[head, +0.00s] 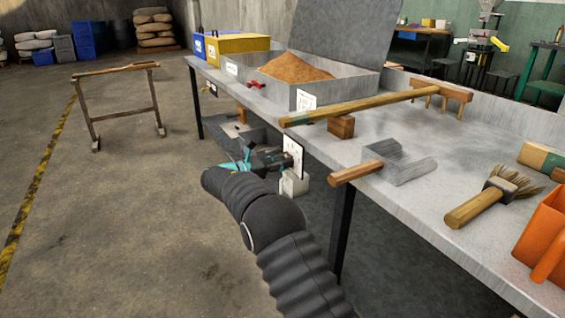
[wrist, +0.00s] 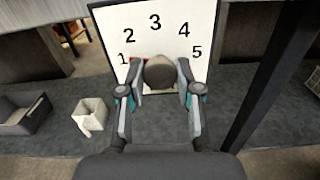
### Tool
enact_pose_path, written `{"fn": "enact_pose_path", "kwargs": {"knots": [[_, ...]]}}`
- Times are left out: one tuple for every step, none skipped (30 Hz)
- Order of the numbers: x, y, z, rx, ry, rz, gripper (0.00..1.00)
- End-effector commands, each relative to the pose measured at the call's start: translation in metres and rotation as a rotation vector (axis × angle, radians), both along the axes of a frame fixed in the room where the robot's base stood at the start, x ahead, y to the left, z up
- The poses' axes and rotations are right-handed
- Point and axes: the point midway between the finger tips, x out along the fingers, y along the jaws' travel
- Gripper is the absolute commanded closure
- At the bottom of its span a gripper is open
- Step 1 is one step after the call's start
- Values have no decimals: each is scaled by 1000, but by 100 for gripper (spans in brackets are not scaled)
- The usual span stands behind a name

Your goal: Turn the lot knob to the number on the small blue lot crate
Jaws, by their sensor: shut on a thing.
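A white dial plate (wrist: 140,20) with the numbers 1 to 5 in an arc fills the upper middle of the wrist view. In the head view the plate (head: 294,153) hangs below the bench's front edge. The round brown-grey lot knob (wrist: 160,72) sits low on the plate. My gripper (wrist: 160,88) is shut on the knob, one finger on each side. My gripper (head: 270,159) hides the knob in the head view. A small reddish patch shows near the 1, partly behind the left finger. A blue crate (head: 198,48) stands at the bench's far left end; its label is too small to read.
A yellow crate (head: 238,45) stands beside the blue one. The metal bench (head: 440,205) carries a grain tray (head: 345,84), a long wooden-handled tool (head: 360,106), a scoop (head: 357,174), a brush (head: 480,207) and an orange container (head: 545,235). A black bench leg (head: 342,220) stands right of my arm.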

Motion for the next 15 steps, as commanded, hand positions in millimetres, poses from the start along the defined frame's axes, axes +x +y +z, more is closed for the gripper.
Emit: {"fn": "enact_pose_path", "kwargs": {"knots": [[1, 0, -1, 13, -19, 1, 100], [1, 0, -1, 23, -34, 1, 100], [1, 0, -1, 37, -55, 1, 100], [1, 0, -1, 49, -72, 1, 100], [1, 0, -2, 61, -91, 1, 100], [1, 0, -2, 79, -117, 1, 100], [1, 0, -2, 93, -138, 1, 100], [1, 0, -2, 107, -159, 1, 100], [1, 0, -2, 128, -190, 1, 100], [1, 0, -3, 144, -213, 1, 100], [1, 0, -3, 160, -237, 1, 100], [1, 0, -3, 182, -270, 1, 100], [1, 0, -3, 197, -293, 1, 100], [1, 0, -3, 213, -317, 1, 100], [1, 0, -3, 235, -349, 1, 100]]}}
